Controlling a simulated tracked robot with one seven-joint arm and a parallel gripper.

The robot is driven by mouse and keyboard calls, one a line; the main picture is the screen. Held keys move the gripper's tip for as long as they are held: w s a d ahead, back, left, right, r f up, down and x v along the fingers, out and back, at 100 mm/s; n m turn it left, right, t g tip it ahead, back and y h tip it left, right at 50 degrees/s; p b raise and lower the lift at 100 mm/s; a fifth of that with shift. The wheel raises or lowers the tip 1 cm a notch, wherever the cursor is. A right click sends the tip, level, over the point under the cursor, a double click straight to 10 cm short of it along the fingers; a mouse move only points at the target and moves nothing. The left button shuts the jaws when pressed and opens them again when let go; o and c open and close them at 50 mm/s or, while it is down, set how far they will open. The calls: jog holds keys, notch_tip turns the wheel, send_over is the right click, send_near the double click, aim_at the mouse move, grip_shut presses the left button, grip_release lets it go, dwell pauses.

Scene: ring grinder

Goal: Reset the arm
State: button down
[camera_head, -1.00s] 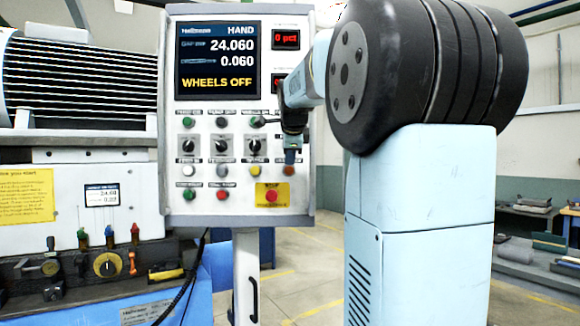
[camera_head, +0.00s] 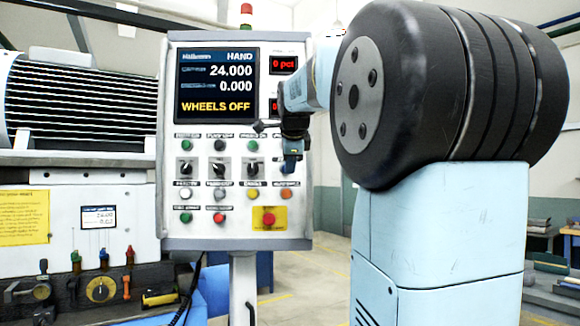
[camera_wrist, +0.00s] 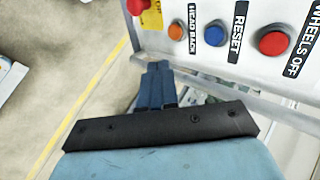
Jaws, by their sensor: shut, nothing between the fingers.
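My blue arm is in front of the right edge of the grey control panel (camera_head: 180,232) in the head view. My gripper (camera_head: 291,172) hangs by the panel's right side, partly covering its buttons. In the wrist view my gripper (camera_wrist: 159,66) is shut and empty, its dark blue fingers together beside the panel edge. Near the fingertips are an orange HEAD BACK button (camera_wrist: 178,31), a blue RESET button (camera_wrist: 213,36) and a red WHEELS OFF button (camera_wrist: 273,43). The panel screen (camera_head: 217,82) reads HAND, 24.000, 0.000 and WHEELS OFF.
A grinder machine (camera_head: 75,105) with a ribbed top and a lower row of levers and knobs stands at the left. The panel stands on a white post (camera_head: 243,285). Open floor with yellow lines lies behind; a bench (camera_head: 569,247) is at the far right.

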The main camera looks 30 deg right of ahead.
dwell(0.3)
jog(key=s+a+f+n+g+y, duration=0.1)
jog(key=s+a+f+n, duration=0.5)
jog(key=f, duration=0.4)
jog(key=s+a+f+n+g+y, duration=0.1)
jog(key=s+a+f+n, duration=0.4)
jog(key=s+f+n, duration=0.4)
jog(key=s+a+f+n+y, duration=0.1)
jog(key=s+a+f+n, duration=0.5)
jog(key=s+f, duration=0.5)
jog(key=shift+s+a+n+g+y, duration=0.3)
jog(key=shift+n+g+y, duration=0.1)
jog(key=shift+n, duration=0.5)
